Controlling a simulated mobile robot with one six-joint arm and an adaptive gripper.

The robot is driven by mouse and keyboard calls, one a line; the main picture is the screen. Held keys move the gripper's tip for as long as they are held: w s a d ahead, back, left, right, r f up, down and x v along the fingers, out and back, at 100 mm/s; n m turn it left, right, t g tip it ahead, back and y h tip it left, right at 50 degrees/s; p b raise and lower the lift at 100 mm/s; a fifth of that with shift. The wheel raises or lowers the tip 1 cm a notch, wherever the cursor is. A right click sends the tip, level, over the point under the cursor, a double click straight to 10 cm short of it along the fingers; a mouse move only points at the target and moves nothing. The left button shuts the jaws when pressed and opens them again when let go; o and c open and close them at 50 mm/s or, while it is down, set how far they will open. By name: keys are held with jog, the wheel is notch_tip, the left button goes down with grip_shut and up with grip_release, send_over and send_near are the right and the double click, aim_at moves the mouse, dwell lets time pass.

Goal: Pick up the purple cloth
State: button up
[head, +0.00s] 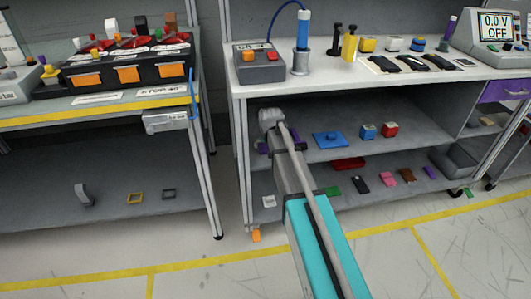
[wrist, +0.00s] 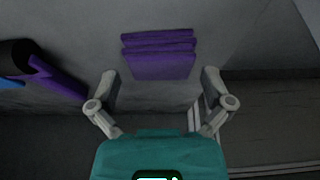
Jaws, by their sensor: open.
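The purple cloth (wrist: 160,62) lies folded in layers on a grey surface in the wrist view, upper middle. My gripper (wrist: 160,82) is open and empty, its two fingers apart on either side just below the cloth's near edge. They do not visibly touch it. In the head view, my arm reaches into the shelf under the right bench, and its end hides much of what lies there. A bit of purple (head: 263,148) shows beside my arm; I cannot tell for sure that it is the cloth.
A purple strip (wrist: 58,78) with black and blue parts lies left in the wrist view. The upper shelf (head: 360,150) also bears a blue piece (head: 330,140) and small blue and red blocks. Several small items lie on the shelf below. The benchtop (head: 330,83) overhangs my arm's end.

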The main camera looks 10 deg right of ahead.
jog(key=shift+b+x, duration=0.4)
jog(key=shift+x, duration=0.35)
jog(key=c, duration=0.8)
